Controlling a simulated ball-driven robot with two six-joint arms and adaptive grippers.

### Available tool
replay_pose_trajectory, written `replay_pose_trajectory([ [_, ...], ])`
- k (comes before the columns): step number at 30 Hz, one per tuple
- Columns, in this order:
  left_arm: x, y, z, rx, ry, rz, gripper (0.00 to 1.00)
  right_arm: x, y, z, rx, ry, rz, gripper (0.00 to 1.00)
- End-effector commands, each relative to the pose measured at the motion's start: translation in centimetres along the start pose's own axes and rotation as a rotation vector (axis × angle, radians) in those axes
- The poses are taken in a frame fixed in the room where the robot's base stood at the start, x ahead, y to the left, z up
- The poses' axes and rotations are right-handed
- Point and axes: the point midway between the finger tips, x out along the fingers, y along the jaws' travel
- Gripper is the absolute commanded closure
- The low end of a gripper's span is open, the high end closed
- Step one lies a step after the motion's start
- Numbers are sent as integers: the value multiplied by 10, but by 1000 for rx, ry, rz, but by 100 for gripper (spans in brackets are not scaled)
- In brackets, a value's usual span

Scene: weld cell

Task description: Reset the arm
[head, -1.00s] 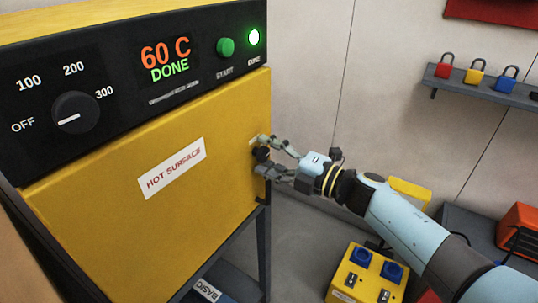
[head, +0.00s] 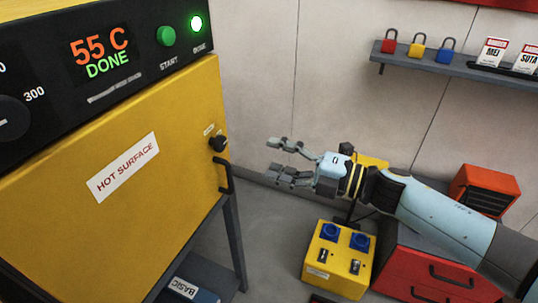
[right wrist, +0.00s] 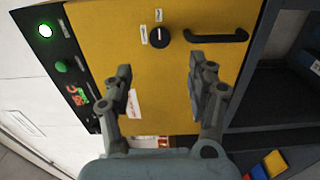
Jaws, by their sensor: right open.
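My right gripper (head: 279,161) is open and empty, to the right of the yellow oven and clear of its door. In the right wrist view its two fingers (right wrist: 158,90) are spread apart with nothing between them. The oven door (head: 110,190) looks shut and has a "HOT SURFACE" label. A black knob (head: 218,144) and a dark handle (head: 226,174) are at the door's right edge; the knob also shows in the right wrist view (right wrist: 160,36). The panel display (head: 100,53) reads 55 C DONE, and the lamp beside it is lit green. My left gripper is not in view.
A yellow box with blue sockets (head: 338,262) stands below my right arm. A red drawer cabinet (head: 440,270) is under the arm at the right. A wall shelf (head: 450,68) holds padlocks and tags. Free space lies between the oven and my gripper.

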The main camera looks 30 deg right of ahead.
Motion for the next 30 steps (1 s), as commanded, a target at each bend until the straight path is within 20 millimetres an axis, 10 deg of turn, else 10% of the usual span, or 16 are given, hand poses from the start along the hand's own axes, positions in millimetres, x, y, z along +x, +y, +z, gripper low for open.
replay_pose_trajectory([
  [16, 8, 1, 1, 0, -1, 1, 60, -5, -26, -12, 44, -9, -17, 42],
  [23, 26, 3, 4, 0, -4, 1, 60, -65, -177, -17, 474, -320, -161, 42],
  [30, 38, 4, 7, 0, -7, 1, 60, -181, -337, -57, 972, -800, -380, 42],
])
